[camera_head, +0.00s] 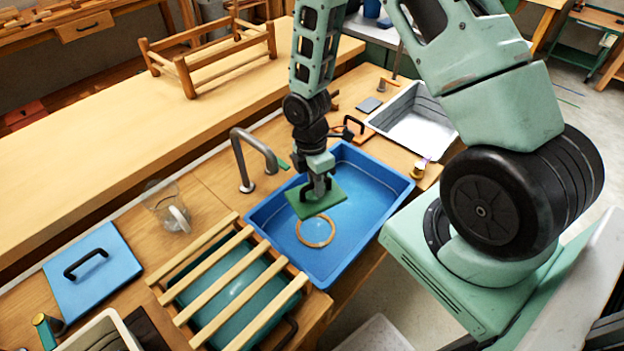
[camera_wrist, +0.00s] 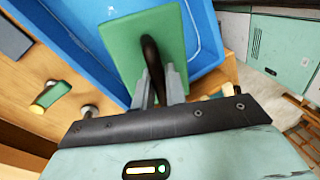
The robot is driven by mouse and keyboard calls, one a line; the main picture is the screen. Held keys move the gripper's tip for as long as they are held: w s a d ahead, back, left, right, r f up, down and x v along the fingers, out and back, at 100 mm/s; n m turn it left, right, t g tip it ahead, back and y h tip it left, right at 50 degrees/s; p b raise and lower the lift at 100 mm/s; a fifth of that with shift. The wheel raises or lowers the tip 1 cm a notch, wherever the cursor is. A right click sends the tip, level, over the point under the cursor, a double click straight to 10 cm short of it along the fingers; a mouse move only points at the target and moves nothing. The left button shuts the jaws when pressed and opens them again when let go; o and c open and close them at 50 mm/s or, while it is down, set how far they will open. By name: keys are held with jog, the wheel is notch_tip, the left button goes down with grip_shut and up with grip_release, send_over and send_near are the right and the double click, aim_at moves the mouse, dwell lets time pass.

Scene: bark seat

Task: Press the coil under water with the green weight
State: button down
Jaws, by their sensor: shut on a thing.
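My gripper (camera_head: 319,186) is shut on the black handle of the green weight (camera_head: 329,201), a flat green plate. In the wrist view the jaws (camera_wrist: 160,88) close around the handle of the green weight (camera_wrist: 125,45). The plate hangs over the blue basin (camera_head: 378,186), toward its left side. The basin also shows in the wrist view (camera_wrist: 85,55). I cannot tell the height of the plate above the water.
A metal tap (camera_head: 254,155) stands at the basin's left edge. A slatted wooden rack (camera_head: 215,262) over a teal tub (camera_head: 238,312) adjoins the basin's front left. A glass jug (camera_head: 165,200) and a blue lid (camera_head: 92,268) lie further left. A grey tray (camera_head: 416,120) is behind right.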

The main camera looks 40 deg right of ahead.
aim_at(317, 200)
jog(key=shift+f, duration=0.2)
notch_tip(317, 200, down, 6)
jog(key=b, duration=0.5)
jog(key=shift+r, duration=0.2)
jog(key=shift+b, duration=0.3)
jog(key=shift+f, duration=0.15)
jog(key=shift+f+b, duration=5.25)
jog(key=shift+f, duration=2.4)
jog(key=c, duration=0.9)
grip_release()
